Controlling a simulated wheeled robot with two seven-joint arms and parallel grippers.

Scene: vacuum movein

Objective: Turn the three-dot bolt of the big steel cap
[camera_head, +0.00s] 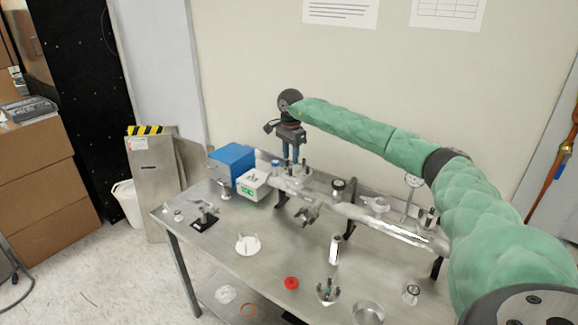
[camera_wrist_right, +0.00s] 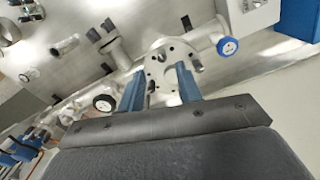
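The big steel cap shows in the right wrist view as a round flange (camera_wrist_right: 158,64) with several holes and bolts around its face. It is at the end of a long steel tube (camera_head: 385,222) on the table. My right gripper (camera_head: 292,158) is above this tube end, pointing down, with its blue fingers apart. In the right wrist view the fingers (camera_wrist_right: 160,82) overlap the near edge of the flange. Dark bolt-like parts show near them, but I cannot tell whether the fingers touch one. Dot marks are too small to make out. My left gripper is out of view.
A blue box (camera_head: 231,160) and a white box with a green display (camera_head: 253,184) stand left of the tube end. A blue knob (camera_wrist_right: 228,46) is beside the flange.

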